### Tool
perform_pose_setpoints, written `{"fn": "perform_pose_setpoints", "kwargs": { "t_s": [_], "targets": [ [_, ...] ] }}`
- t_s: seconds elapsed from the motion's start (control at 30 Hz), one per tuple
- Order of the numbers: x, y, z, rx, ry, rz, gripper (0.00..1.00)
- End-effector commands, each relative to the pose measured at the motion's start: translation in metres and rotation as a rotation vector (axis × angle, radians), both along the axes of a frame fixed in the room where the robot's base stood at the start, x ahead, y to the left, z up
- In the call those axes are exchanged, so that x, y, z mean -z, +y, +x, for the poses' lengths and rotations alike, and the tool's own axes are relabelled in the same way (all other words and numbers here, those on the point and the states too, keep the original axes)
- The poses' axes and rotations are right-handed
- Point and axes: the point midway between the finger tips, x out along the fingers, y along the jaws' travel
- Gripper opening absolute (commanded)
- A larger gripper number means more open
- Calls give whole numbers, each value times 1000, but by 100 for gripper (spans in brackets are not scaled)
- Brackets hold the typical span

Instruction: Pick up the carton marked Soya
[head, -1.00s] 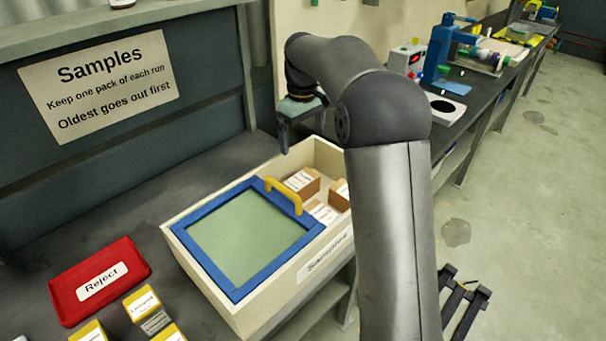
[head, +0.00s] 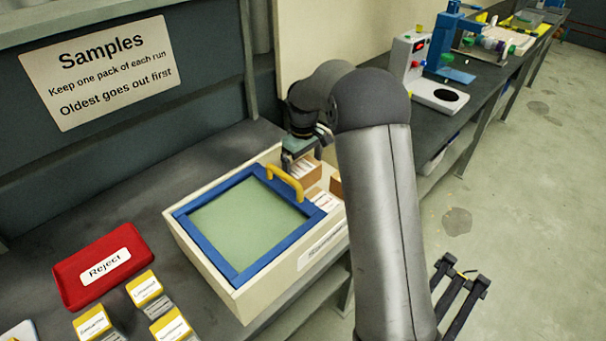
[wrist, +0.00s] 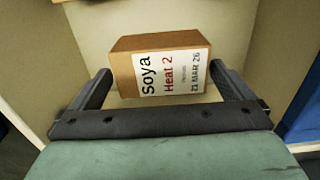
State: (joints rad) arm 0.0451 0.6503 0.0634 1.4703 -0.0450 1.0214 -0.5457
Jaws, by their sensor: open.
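The carton marked Soya (wrist: 160,66) is a brown box with a white label reading "Soya Heat 2", in the wrist view. It lies inside the cream Samples box, between the fingertips of my gripper (wrist: 165,85). My gripper is open, one finger on either side of the carton; I cannot tell whether they touch it. In the head view my gripper (head: 304,155) is low over the open part of the Samples box (head: 323,261), above a brown carton (head: 304,173) partly hidden by it. The blue-framed lid (head: 230,272) with a yellow handle (head: 285,182) covers the near part.
Other cartons (head: 325,200) lie in the box's open part beside my gripper. The box walls and lid edge stand close around it. A red Reject tray (head: 73,290) and several yellow-topped packs (head: 145,288) are on the bench at left.

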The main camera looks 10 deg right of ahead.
Motion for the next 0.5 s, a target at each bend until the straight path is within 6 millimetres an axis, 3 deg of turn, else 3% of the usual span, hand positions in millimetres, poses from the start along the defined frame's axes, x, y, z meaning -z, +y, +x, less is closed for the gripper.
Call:
{"fn": "perform_pose_setpoints", "kwargs": {
  "t_s": [0.2,0.5],
  "targets": [
    [31,1,-2,0,4,0,100],
    [36,1,-1,0,0,0,100]
  ]
}}
